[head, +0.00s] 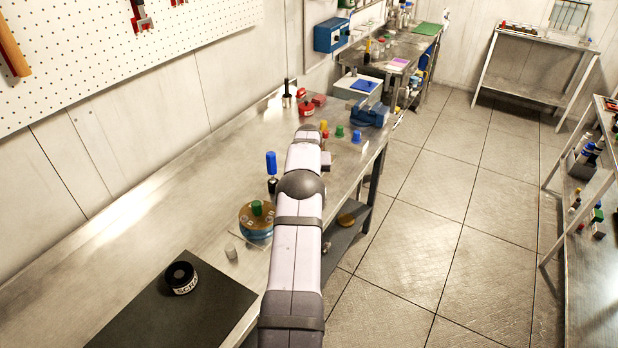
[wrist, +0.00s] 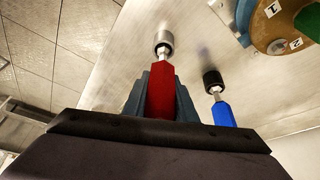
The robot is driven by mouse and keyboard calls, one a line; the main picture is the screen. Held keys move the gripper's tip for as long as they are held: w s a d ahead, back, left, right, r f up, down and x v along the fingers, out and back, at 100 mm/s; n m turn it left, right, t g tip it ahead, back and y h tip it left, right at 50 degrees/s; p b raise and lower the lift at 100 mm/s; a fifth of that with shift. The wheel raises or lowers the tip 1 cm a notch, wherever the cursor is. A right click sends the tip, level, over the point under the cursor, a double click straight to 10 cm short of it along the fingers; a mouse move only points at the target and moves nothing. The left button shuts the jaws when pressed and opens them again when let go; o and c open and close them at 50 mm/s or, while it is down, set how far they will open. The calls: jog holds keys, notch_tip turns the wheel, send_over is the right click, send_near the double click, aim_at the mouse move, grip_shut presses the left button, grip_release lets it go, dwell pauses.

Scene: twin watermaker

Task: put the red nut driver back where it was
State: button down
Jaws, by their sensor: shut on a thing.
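The red nut driver (wrist: 161,95) shows in the wrist view, with a silver socket (wrist: 163,42) at its far end. My gripper (wrist: 161,82) is shut on its red handle, one blue-grey finger on each side. Whether the socket touches the steel bench (wrist: 120,75) is unclear. A blue nut driver (wrist: 222,114) with a black socket is close to its right, apart from it. In the head view the blue nut driver (head: 271,164) stands upright, socket down, left of my arm. My gripper and the red nut driver are hidden in the head view.
A black mat (head: 215,300) bears a dark round can (head: 181,277). Several small coloured parts stand farther along. The bench's left stretch is clear.

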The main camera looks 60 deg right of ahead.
jog(key=shift+f, duration=0.15)
jog(key=c, duration=1.5)
grip_release()
jog(key=shift+o, duration=0.2)
jog(key=shift+r, duration=0.3)
jog(key=b+v, duration=0.4)
jog(key=v, duration=0.7)
jog(key=shift+a+r+b, duration=0.2)
jog(key=shift+r+b, duration=0.15)
